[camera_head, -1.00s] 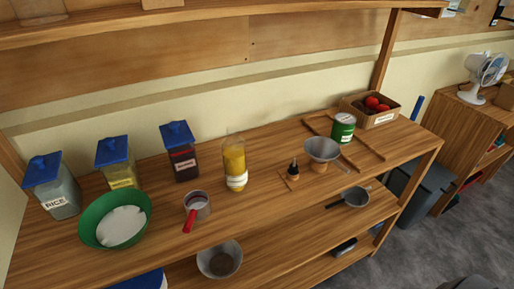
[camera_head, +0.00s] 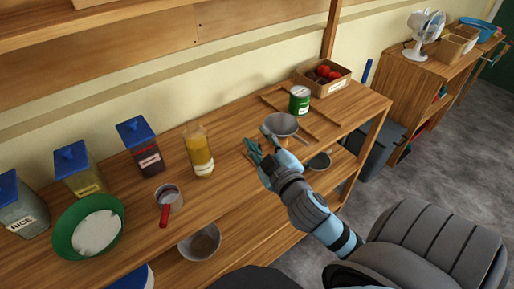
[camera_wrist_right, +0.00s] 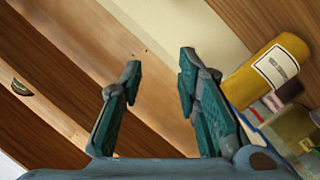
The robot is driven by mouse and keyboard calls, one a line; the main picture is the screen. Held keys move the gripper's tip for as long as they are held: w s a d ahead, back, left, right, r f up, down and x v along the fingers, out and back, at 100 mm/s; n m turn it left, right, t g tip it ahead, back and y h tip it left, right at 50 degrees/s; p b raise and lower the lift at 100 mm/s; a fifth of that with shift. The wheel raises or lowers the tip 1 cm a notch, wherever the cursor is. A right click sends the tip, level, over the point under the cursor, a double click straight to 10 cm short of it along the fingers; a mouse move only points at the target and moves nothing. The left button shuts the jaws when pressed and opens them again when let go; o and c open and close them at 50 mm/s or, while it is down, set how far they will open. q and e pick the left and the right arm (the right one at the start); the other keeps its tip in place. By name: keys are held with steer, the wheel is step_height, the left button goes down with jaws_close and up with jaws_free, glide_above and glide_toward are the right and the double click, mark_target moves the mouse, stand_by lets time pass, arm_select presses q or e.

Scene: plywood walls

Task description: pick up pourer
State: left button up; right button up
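My right gripper (camera_head: 257,149) reaches over the table, left of the metal funnel (camera_head: 281,125). In the right wrist view its two fingers (camera_wrist_right: 158,75) are apart with nothing between them. The small dark-tipped item on a little wooden base, likely the pourer, stood there earlier; my right gripper now hides it in the head view. I cannot make it out in the right wrist view. A bottle of yellow liquid (camera_head: 201,157) stands left of the gripper and also shows in the right wrist view (camera_wrist_right: 268,72). My left gripper is in neither view.
A green can (camera_head: 299,101) and a box of red produce (camera_head: 322,78) stand farther right. A red-handled cup (camera_head: 168,198), a green bowl (camera_head: 61,228) and several blue-lidded containers stand left. An upper shelf (camera_head: 150,30) runs above.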

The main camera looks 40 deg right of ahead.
steer(key=w+a+r+n+t+y, duration=0.1)
steer(key=a+r+n+t+y, duration=0.1)
steer(key=r+n+t+y, duration=0.3)
steer(key=w+a+r+n, duration=0.2)
steer(key=r, duration=0.4)
steer(key=s+a+r+n+g+y, duration=0.1)
steer(key=a+r+n+g+y, duration=0.1)
steer(key=a+r+n+y, duration=0.7)
steer(key=n+g+h, duration=0.8)
steer(key=n+g, duration=0.6)
steer(key=n, duration=0.3)
glide_toward(257, 141)
steer(key=shift+h, duration=0.3)
steer(key=p+x, duration=0.1)
steer(key=x, duration=0.9)
steer(key=shift+w+a, duration=0.2)
steer(key=shift+w, duration=0.05)
steer(key=shift+s, duration=0.1)
steer(key=c, duration=0.6)
